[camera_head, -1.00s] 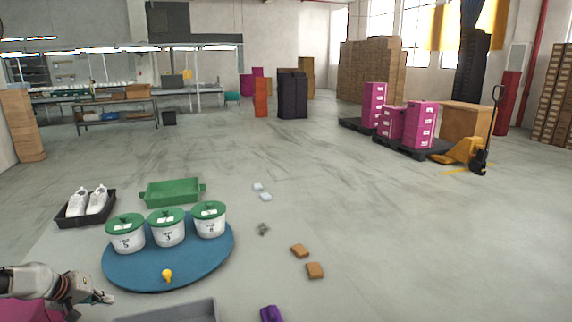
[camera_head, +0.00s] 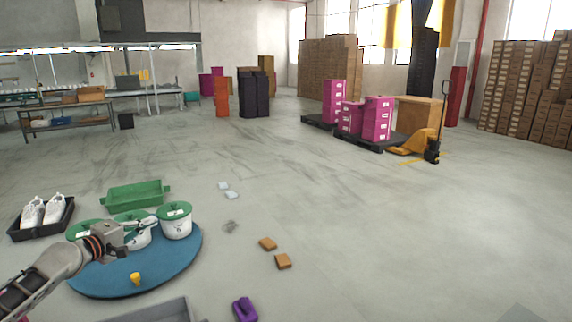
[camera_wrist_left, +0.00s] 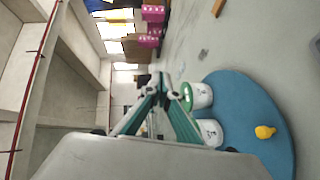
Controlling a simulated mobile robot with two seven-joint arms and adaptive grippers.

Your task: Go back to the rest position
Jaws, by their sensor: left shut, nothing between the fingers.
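My left gripper (camera_head: 118,238) reaches in from the lower left of the head view, in front of the white tubs with green lids. In the left wrist view its fingers (camera_wrist_left: 163,84) come together at the tips with nothing between them. The gripper hides part of the middle tub (camera_head: 135,215) and the left tub (camera_head: 84,229). The right tub (camera_head: 175,221) is in clear view. The tubs stand on a round blue mat (camera_head: 160,281). My right gripper is not in view.
A yellow object (camera_head: 135,278) lies on the blue mat. Behind are a green tray (camera_head: 136,197) and a black tray (camera_head: 68,218) with white shoes (camera_head: 43,211). A grey bin (camera_head: 150,311), purple object (camera_head: 244,310) and brown blocks (camera_head: 283,261) are in front and right.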

